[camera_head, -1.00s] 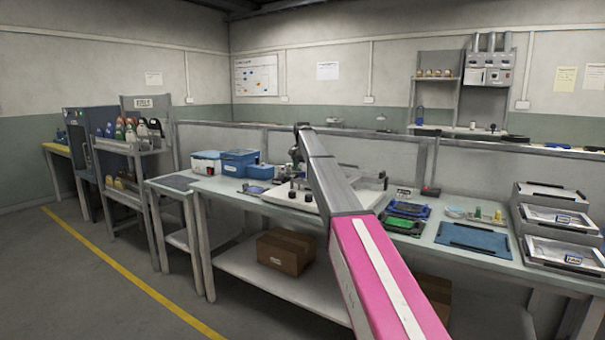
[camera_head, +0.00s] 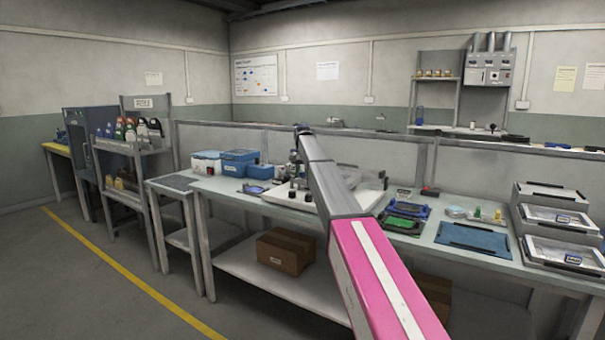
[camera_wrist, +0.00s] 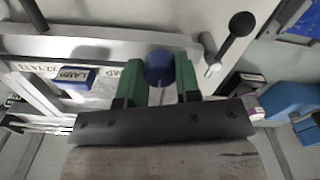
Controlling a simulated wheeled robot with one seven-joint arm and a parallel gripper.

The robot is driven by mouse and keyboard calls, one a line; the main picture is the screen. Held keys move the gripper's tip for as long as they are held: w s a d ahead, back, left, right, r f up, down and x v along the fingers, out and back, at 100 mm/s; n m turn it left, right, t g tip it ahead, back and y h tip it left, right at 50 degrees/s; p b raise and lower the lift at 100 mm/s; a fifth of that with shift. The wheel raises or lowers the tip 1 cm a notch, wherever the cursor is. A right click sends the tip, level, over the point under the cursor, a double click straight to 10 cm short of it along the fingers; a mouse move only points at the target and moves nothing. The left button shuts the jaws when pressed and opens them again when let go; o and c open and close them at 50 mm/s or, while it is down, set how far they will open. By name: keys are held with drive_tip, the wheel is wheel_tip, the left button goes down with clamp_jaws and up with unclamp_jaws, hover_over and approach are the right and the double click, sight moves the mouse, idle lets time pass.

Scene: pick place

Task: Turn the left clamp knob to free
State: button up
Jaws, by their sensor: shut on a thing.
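My gripper (camera_wrist: 158,84) shows in the wrist view with its two green-tipped fingers on either side of a round blue knob (camera_wrist: 159,66). It is shut on this knob, which sits at a pale metal bar (camera_wrist: 110,48) of the fixture. The wrist view alone does not make clear which side's clamp knob it is. In the head view the white fixture board (camera_head: 370,196) lies on the workbench, and my arm hides much of it and most of the gripper.
A black ball-ended lever (camera_wrist: 241,24) rises right of the gripper in the wrist view. On the workbench (camera_head: 225,186) are blue bins (camera_head: 239,161) at left, a blue mat (camera_head: 472,239) and stacked grey trays (camera_head: 565,222) at right.

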drive_tip(key=n, duration=0.8)
drive_tip(key=shift+n, duration=0.4)
drive_tip(key=n, duration=0.4)
drive_tip(key=shift+n, duration=2.3)
drive_tip(key=o, duration=0.9)
